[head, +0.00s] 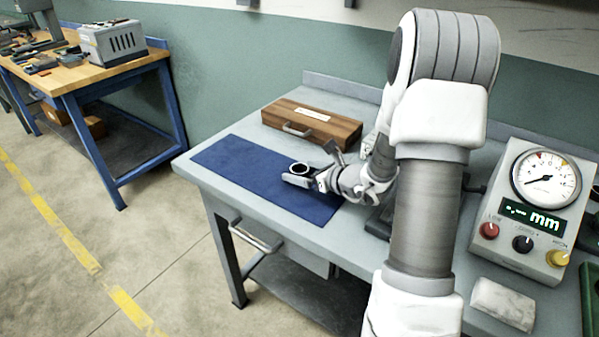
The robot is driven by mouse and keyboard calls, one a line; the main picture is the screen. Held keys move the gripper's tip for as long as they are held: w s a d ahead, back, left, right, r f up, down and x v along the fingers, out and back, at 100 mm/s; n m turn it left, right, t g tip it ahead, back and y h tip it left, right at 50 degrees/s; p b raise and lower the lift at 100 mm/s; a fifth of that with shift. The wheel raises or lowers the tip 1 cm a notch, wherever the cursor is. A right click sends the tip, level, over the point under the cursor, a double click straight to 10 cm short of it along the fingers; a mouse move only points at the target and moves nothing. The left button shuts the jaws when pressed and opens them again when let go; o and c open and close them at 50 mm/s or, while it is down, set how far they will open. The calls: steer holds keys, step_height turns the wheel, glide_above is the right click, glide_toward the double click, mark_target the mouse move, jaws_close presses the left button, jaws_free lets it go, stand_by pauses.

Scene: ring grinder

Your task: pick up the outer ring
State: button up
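A small grey ring (300,165), which looks like the outer ring, shows on the blue mat (236,161) on the grey workbench. Its dark opening faces up. My gripper (297,179) is low over the mat, right at the ring, coming in from the right. The fingers overlap the near side of the ring in this view. I cannot tell whether they touch it or are closed on it. Part of the ring is hidden behind the fingers.
A wooden case (311,122) with a metal handle stands behind the mat. A grey gauge unit (533,216) with a dial and knobs stands at the right, with a pale block (503,303) in front of it. The left part of the mat is clear.

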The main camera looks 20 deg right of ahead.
steer(key=c, duration=1.4)
steer(key=shift+r, duration=0.1)
